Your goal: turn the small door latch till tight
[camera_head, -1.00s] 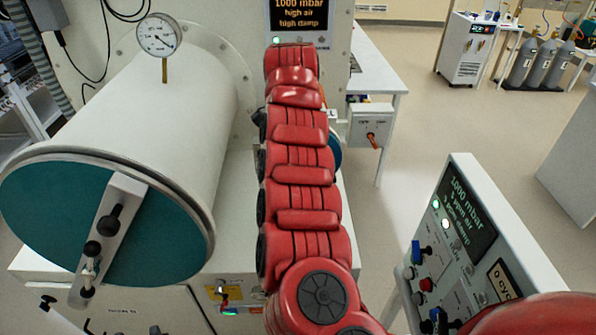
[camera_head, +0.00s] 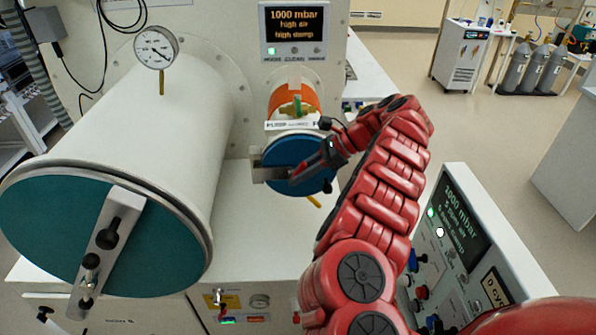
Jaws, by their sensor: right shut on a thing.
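The small door (camera_head: 313,151) is a round blue disc on the front of the small orange and white chamber, in the middle of the view. Its latch (camera_head: 268,173) shows as a grey bar at the door's left side. My right gripper (camera_head: 297,177) reaches in from the right across the door's face. Its dark fingers are shut on the latch, and they hide part of it. How tight the latch is cannot be told. My left gripper is not in view.
The large chamber (camera_head: 150,130), with a teal door (camera_head: 50,215) and a clamp bar (camera_head: 108,240), stands close on the left. A gauge (camera_head: 156,47) stands on top. A display (camera_head: 293,31) hangs above the small chamber. A control panel (camera_head: 462,215) stands at right.

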